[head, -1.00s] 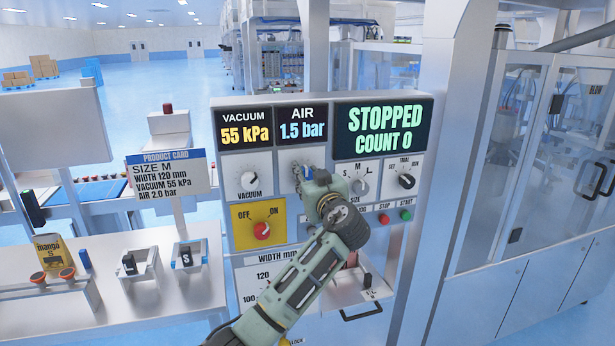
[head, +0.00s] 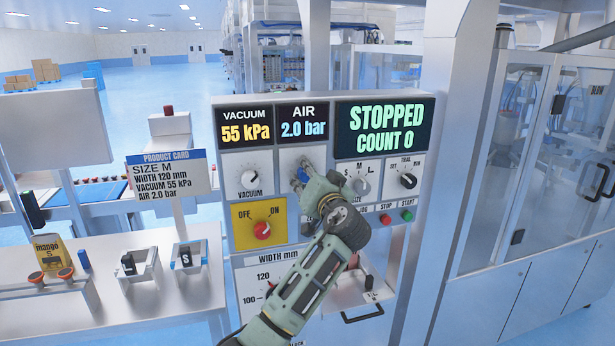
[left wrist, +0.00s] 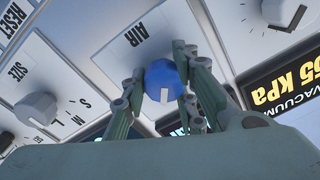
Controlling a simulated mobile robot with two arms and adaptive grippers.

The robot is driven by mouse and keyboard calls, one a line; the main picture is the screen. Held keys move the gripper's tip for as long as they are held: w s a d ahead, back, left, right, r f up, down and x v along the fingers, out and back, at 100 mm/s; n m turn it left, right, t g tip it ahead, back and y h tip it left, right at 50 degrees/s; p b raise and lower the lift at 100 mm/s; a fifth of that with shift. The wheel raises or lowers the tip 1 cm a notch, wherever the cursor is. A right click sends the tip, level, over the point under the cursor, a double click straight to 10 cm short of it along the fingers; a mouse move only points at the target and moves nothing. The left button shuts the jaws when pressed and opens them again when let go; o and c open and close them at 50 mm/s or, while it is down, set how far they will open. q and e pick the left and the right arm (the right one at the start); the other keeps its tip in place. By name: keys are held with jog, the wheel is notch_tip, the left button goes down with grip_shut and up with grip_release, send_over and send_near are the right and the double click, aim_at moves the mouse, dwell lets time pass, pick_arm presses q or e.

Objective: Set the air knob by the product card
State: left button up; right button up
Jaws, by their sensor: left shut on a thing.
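The product card (head: 156,174) reads size M, width 120 mm, vacuum 55 kPa, air 2.0 bar. The air display (head: 303,122) on the panel reads 2.0 bar. The blue air knob (left wrist: 163,82) shows between the fingers in the left wrist view; in the head view a bit of it (head: 302,175) shows past the fingertips. My left gripper (left wrist: 160,88) is shut on the knob, its fingers on either side. My right gripper is not in view.
The vacuum knob (head: 249,180) sits left of the air knob, under a display reading 55 kPa. The size knob (head: 361,185) is close on the right. A yellow off/on switch plate (head: 259,223) is below. The status display (head: 384,130) reads stopped, count 0.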

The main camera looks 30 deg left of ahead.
pick_arm(q)
jog(key=shift+d+f+m, duration=0.15)
jog(key=shift+f+m, duration=0.05)
jog(key=shift+m, duration=0.2)
jog(key=o, duration=0.9)
jog(key=shift+w, duration=0.1)
jog(key=shift+o, duration=0.5)
jog(key=shift+w+d, duration=0.1)
jog(key=shift+w, duration=0.05)
jog(key=v, duration=1.2)
